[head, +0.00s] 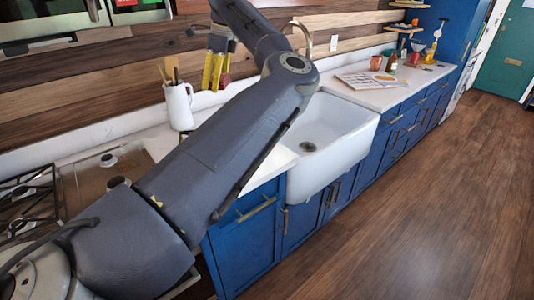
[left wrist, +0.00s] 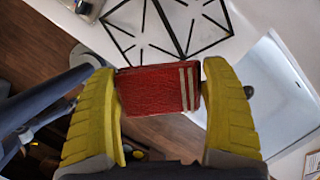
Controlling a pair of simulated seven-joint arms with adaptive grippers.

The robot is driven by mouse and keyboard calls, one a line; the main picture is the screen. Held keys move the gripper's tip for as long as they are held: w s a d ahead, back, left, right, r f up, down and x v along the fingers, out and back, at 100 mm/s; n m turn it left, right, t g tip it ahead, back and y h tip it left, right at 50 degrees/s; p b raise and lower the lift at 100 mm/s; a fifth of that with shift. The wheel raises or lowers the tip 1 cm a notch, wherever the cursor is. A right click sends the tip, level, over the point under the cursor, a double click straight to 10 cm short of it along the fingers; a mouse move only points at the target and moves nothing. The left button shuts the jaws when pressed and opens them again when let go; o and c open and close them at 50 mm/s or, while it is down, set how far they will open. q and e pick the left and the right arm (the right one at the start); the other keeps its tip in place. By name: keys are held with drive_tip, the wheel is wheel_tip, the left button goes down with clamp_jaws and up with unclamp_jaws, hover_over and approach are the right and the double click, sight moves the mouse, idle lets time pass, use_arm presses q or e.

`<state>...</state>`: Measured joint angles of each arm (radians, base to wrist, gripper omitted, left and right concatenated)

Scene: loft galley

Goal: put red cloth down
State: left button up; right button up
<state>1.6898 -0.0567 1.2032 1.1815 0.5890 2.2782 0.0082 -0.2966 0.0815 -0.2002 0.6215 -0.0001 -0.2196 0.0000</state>
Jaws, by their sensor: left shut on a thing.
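The red cloth (left wrist: 150,90) has pale stripes near its right end in the left wrist view. It sits between the two yellow fingers of my left gripper (left wrist: 162,93), which is shut on it. In the head view the left gripper (head: 215,72) hangs point down in front of the wood wall, behind my bent arm. A small red part of the cloth (head: 225,80) shows beside its fingers. My right gripper is in neither view.
A white pitcher of utensils (head: 179,106) stands on the counter left of the white sink (head: 346,127). A board (head: 366,80), an orange cup (head: 376,62) and bottles are farther right. A cooktop (head: 28,200) is at left. My arm hides part of the counter.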

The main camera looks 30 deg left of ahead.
use_arm(q)
drive_tip(key=w+d+f+m+t, duration=0.2)
drive_tip(key=w+d+f+m, duration=0.75)
drive_tip(key=w, duration=0.45)
drive_tip(key=shift+n+y, duration=0.25)
drive_tip(key=shift+y, duration=0.05)
wheel_tip(320, 180, down, 16)
drive_tip(key=shift+s+r, duration=0.1)
drive_tip(key=shift+f, duration=2.6)
drive_tip(key=shift+f, duration=0.15)
drive_tip(key=o, duration=1.4)
drive_tip(key=v, duration=1.2)
drive_tip(key=shift+s, duration=0.15)
